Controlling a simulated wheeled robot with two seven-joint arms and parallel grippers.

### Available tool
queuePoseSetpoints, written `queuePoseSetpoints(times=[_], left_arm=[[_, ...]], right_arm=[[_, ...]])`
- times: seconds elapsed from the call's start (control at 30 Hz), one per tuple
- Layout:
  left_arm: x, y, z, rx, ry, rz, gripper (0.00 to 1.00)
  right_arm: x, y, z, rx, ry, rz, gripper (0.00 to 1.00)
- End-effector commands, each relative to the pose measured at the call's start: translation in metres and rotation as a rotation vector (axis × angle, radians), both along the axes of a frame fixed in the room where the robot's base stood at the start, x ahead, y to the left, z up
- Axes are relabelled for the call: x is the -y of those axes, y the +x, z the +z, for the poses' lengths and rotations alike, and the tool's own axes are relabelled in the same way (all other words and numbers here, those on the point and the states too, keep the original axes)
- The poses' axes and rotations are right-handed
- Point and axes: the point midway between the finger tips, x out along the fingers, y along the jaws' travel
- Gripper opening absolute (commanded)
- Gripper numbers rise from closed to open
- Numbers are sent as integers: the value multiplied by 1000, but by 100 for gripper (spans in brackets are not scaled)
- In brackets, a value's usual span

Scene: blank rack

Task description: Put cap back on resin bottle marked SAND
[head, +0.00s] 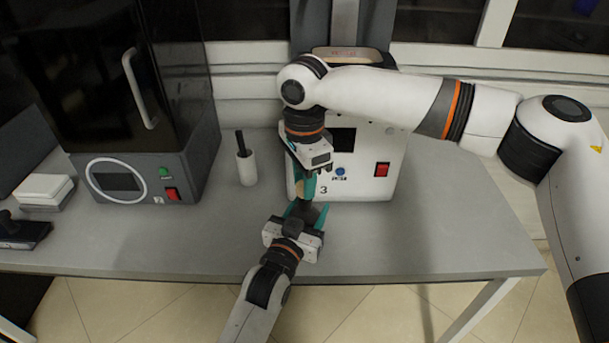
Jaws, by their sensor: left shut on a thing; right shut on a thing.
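My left gripper (306,213) comes up from the bottom of the head view, near the front of the white box. Its teal fingers are shut on a dark bottle (309,215), mostly hidden by the gripper; no SAND mark can be read. My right gripper (304,192) points down from above, directly over the left one. Its teal fingers are shut on a small tan piece (303,187), which looks like the cap, though it is partly hidden. The two grippers are very close together. I cannot tell whether cap and bottle touch.
The white box (372,186) marked 3, with a red switch, stands just behind the grippers. A white cup (246,169) with a dark stick and a large dark machine (150,183) stand to the left. The grey table (430,240) is clear at right.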

Motion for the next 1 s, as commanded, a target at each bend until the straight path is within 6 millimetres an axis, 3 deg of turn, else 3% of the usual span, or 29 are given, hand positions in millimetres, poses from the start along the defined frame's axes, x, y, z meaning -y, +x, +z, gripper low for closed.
queuePoseSetpoints(times=[0.2, 1.0], left_arm=[[0, 0, -1, -1, 0, 0, 11], [0, 0, -1, -2, 1, 0, 11]], right_arm=[[0, 0, -11, 0, 1, -1, 10], [0, 0, -17, 0, 1, -1, 10]])
